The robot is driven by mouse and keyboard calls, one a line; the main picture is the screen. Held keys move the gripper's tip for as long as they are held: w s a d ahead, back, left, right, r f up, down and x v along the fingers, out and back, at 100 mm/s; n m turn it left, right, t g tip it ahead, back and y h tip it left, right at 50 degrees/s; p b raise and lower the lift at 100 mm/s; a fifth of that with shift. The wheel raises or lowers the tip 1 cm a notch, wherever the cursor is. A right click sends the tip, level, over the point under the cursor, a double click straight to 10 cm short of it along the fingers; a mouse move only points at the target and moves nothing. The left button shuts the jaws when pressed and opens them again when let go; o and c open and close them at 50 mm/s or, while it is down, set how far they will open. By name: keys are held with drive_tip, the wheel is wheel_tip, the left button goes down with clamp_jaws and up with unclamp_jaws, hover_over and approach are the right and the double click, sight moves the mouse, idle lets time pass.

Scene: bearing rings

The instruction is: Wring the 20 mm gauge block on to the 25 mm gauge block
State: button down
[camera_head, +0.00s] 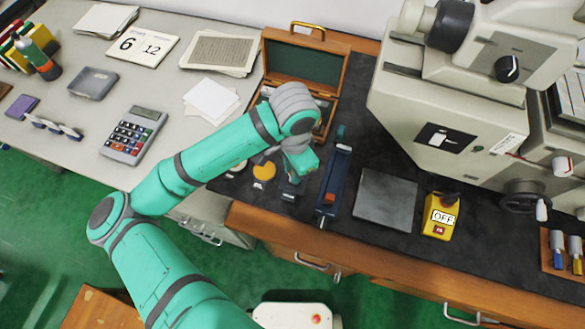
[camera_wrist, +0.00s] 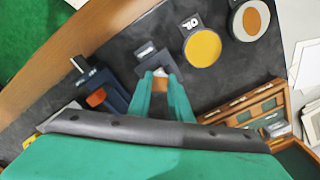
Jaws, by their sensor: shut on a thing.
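My gripper (camera_wrist: 160,78) points down over the dark mat, its two green fingers shut on a small pale, shiny piece that looks like a gauge block (camera_wrist: 160,71). Its size mark cannot be read. In the head view my gripper (camera_head: 297,172) is just right of the yellow disc. A dark grey stand (camera_wrist: 150,60) with a small label lies right at the fingertips; it also shows in the head view (camera_head: 289,187). The fingers partly hide it. I cannot tell whether the held piece touches it, and no separate 25 mm block can be made out.
A yellow disc (camera_head: 264,171) lies left of the stand. A blue fixture with an orange-red part (camera_head: 330,196) stands to the right, then a grey plate (camera_head: 385,199) and a yellow switch box (camera_head: 438,217). The open wooden case (camera_head: 340,75) and a large machine (camera_head: 450,110) stand behind.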

drive_tip(key=shift+n, duration=0.9)
drive_tip(key=shift+n, duration=0.9)
drive_tip(key=shift+s, duration=0.1)
drive_tip(key=shift+n, duration=0.9)
drive_tip(key=shift+s+d+n, duration=0.1)
drive_tip(key=shift+n, duration=0.7)
